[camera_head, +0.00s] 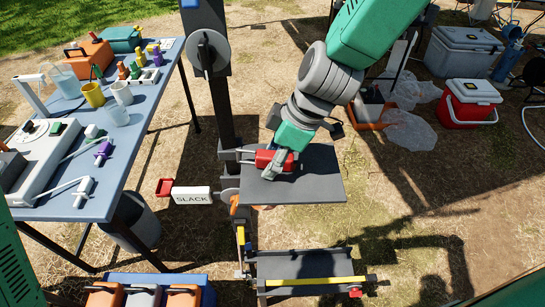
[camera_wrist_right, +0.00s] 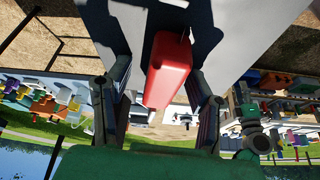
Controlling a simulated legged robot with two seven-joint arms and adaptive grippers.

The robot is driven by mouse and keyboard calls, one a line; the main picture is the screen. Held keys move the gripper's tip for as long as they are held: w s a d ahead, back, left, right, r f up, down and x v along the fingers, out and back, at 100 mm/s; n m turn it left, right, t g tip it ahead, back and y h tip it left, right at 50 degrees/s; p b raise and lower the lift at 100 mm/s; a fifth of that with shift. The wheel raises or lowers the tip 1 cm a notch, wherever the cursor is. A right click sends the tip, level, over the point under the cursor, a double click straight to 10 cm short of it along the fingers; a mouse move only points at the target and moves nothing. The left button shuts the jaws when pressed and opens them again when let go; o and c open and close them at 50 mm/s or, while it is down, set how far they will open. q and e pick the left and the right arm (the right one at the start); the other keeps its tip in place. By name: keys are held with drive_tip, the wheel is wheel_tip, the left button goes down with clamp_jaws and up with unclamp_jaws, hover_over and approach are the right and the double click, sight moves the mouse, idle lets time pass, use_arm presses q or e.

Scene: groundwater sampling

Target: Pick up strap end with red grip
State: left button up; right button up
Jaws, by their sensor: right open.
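A red grip (camera_head: 265,157) lies on a dark grey plate (camera_head: 320,178) in the middle of the head view, partly covered by my right gripper. My right gripper (camera_head: 277,166) reaches down over it from the upper right. In the right wrist view the red grip (camera_wrist_right: 168,68) sits between the two spread fingers of the right gripper (camera_wrist_right: 158,80), with a gap visible on the left. The strap joined to this grip cannot be made out. My left gripper is not seen in the head view.
A blue-grey table (camera_head: 150,95) with cups and instruments stands at left. A dark post (camera_head: 222,95) rises beside the plate, near a SLACK sign (camera_head: 192,196) with a red end. A lower frame (camera_head: 310,265) carries a yellow strip. A red cooler (camera_head: 467,105) stands at right.

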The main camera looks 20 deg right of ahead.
sight(272, 154)
drive_tip(key=shift+a, duration=0.1)
clamp_jaws()
drive_tip(key=shift+r, duration=0.1)
wheel_tip(272, 154, up, 10)
drive_tip(key=shift+f+p, duration=0.1)
drive_tip(key=shift+p, duration=0.25)
